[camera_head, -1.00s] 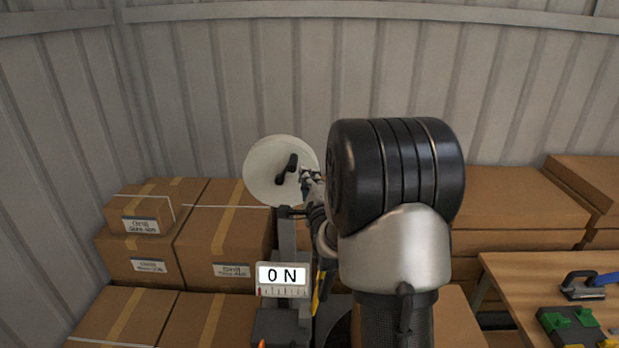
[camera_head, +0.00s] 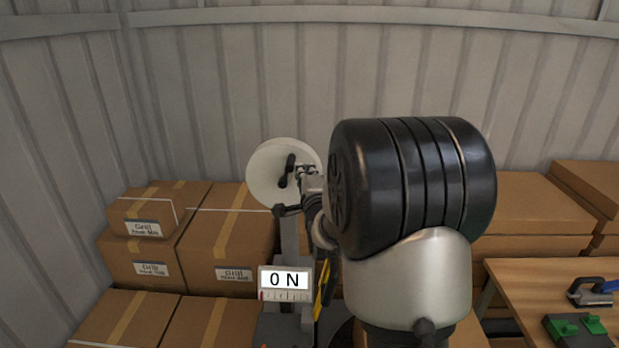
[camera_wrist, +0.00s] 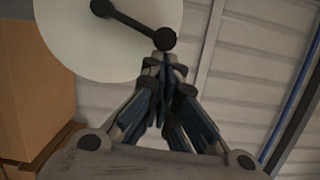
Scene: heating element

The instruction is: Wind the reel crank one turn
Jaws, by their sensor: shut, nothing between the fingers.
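The reel is a white disc (camera_head: 262,172) on a grey post in the head view, left of my arm. Its black crank (camera_head: 286,172) lies across the disc face, near upright and slightly tilted. The crank arm (camera_wrist: 135,25) shows large in the wrist view, running from the hub at upper left to a round knob (camera_wrist: 164,39) at lower right. My gripper (camera_wrist: 163,62) is shut and empty, its tips just below the knob in that picture. I cannot tell whether they touch it. In the head view my gripper (camera_head: 304,172) is small, at the disc's right side.
A display (camera_head: 284,281) below the reel reads 0 N. Cardboard boxes (camera_head: 150,268) are stacked at left and more boxes (camera_head: 535,215) stand at right. A wooden bench (camera_head: 530,280) with green parts and a blue-handled tool is at far right. A metal wall closes the back.

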